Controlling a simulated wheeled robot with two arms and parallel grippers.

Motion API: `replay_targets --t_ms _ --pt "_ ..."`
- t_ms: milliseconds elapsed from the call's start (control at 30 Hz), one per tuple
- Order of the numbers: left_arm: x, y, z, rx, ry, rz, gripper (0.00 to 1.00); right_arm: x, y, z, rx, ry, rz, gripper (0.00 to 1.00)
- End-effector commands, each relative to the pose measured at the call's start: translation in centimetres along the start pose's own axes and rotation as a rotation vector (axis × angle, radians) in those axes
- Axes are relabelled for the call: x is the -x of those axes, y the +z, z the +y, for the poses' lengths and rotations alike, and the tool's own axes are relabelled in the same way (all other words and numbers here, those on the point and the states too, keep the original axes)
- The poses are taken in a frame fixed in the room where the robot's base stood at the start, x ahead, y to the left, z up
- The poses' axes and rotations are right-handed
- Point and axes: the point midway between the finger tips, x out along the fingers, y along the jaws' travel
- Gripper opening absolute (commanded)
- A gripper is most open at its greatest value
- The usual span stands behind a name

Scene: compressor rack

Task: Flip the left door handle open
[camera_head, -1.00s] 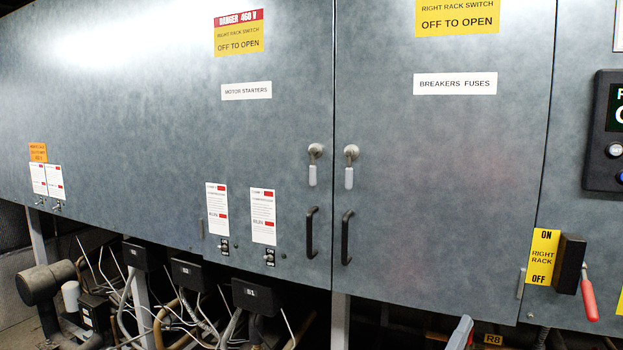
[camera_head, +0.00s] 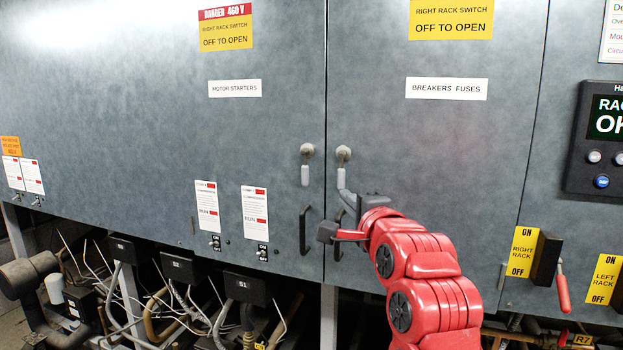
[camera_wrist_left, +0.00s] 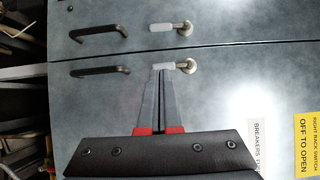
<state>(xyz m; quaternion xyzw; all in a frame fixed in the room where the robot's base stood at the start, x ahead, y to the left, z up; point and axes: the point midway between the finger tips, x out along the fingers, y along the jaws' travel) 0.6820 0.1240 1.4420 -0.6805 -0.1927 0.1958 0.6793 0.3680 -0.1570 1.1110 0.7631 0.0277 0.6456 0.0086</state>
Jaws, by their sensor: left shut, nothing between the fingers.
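The left door handle (camera_head: 305,172) is a small pale grip hanging down from a round pivot on the left door, beside the seam. It also shows in the left wrist view (camera_wrist_left: 162,27), apart from the fingers. The right door's matching handle (camera_head: 343,153) hangs just right of the seam. My left gripper (camera_head: 342,190) is shut and empty, with its fingertips at the lower end of the right door's handle. In the left wrist view, the closed fingertips (camera_wrist_left: 162,72) are close to that handle's grip (camera_wrist_left: 165,66); I cannot tell whether they touch. My right gripper is out of view.
Black pull handles (camera_head: 304,230) sit below the latches, the right one partly behind my gripper. A red-levered rack switch (camera_head: 563,290) and a dark display panel (camera_head: 598,135) are at the right. Cables and pipes (camera_head: 180,310) fill the space below the cabinet.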

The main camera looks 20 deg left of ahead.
Motion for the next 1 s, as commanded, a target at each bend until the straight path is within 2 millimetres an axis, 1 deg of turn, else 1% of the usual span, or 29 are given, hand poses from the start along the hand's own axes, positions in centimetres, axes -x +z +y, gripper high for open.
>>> replay_targets --t_ms 267,367,433,567,700,867,900,1000 --pt "-0.1 0.0 0.0 -0.001 -0.002 0.001 0.0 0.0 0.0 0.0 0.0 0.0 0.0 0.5" --pt "-0.5 0.0 -0.1 -0.001 -0.002 0.0 0.0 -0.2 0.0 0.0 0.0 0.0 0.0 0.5" --pt "-1.2 0.1 -0.2 -0.002 -0.003 -0.002 0.0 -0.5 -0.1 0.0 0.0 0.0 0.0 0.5" --pt "-3.4 0.1 -0.5 -0.002 -0.005 -0.003 0.0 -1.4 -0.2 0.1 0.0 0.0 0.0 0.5" --pt "-6.6 0.1 -0.4 -0.004 -0.001 -0.004 0.0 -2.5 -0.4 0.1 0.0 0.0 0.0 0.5" --pt "-9.9 0.1 -0.4 -0.004 0.0 -0.002 0.0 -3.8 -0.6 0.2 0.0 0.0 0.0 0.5" --pt "-10.6 0.2 -0.4 -0.003 -0.002 -0.003 0.0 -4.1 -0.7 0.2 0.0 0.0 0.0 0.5" --pt "-11.6 1.5 -0.5 0.0 -0.005 -0.002 0.0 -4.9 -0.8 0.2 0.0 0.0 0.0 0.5"
